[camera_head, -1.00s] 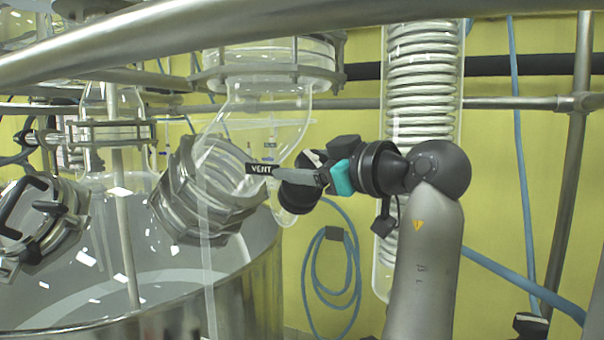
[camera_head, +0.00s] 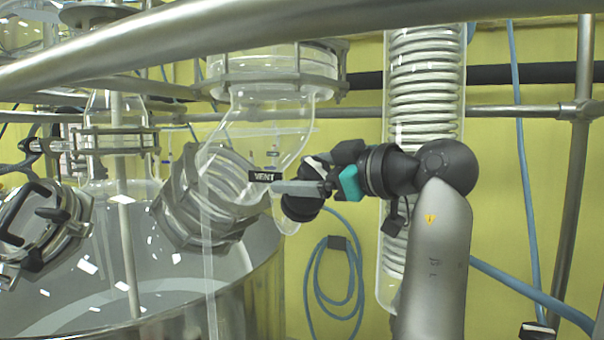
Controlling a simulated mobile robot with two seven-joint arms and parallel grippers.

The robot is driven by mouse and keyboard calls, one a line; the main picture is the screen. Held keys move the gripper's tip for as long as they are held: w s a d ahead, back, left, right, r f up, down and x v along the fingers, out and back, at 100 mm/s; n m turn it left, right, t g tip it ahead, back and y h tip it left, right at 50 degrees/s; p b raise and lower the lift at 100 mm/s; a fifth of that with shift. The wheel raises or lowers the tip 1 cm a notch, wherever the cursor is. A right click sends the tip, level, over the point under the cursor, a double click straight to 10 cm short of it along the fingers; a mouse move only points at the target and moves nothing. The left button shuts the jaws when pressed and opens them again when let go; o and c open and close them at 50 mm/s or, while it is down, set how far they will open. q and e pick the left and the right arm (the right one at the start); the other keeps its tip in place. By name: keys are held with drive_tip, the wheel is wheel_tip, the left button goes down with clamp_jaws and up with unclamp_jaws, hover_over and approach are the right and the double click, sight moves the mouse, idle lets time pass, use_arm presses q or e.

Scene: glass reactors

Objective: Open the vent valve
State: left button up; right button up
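A black tag reading VENT (camera_head: 264,176) shows in the head view, in front of the clear glass vessel neck. The valve itself is not clearly seen behind the tag and finger. The fingers show edge-on, so their opening cannot be told.
A steel rail (camera_head: 200,40) crosses the top foreground. A metal clamped port (camera_head: 205,200) lies left of the tag. A coiled glass condenser (camera_head: 425,90) stands behind my arm. A blue hose (camera_head: 335,290) hangs on the yellow wall. A large steel-rimmed vessel (camera_head: 262,300) fills the lower left.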

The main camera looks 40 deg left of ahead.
sight(325, 173)
use_arm(q)
drive_tip(key=shift+o, duration=0.5)
drive_tip(key=shift+d, duration=0.15)
drive_tip(key=shift+d, duration=0.3)
drive_tip(key=d, duration=0.2)
drive_tip(key=d+b, duration=0.2)
drive_tip(key=d, duration=0.1)
drive_tip(key=shift+d+r, duration=0.3)
drive_tip(key=shift+s+d+r, duration=0.1)
drive_tip(key=shift+d, duration=0.45)
drive_tip(key=shift+a, duration=0.1)
